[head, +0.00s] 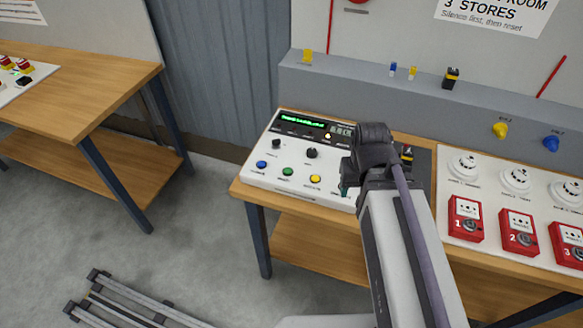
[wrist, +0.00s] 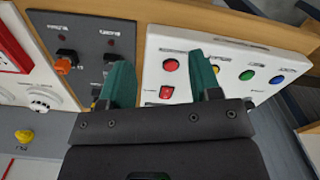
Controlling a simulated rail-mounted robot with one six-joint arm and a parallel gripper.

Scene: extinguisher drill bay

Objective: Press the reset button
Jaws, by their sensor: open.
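A white control panel (head: 262,176) stands on a wooden bench, with a lit green display, black knobs and a row of buttons. The head view shows a blue button (head: 261,164), a green button (head: 288,171) and a yellow button (head: 315,179). Button labels are too small to read, so I cannot tell which is reset. My gripper (wrist: 159,60) is open and empty over the panel's right part, its green fingers either side of the red button in view. The arm hides that part in the head view.
A grey ledge (head: 350,88) runs behind. Another bench (head: 85,75) stands left, with open floor between.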

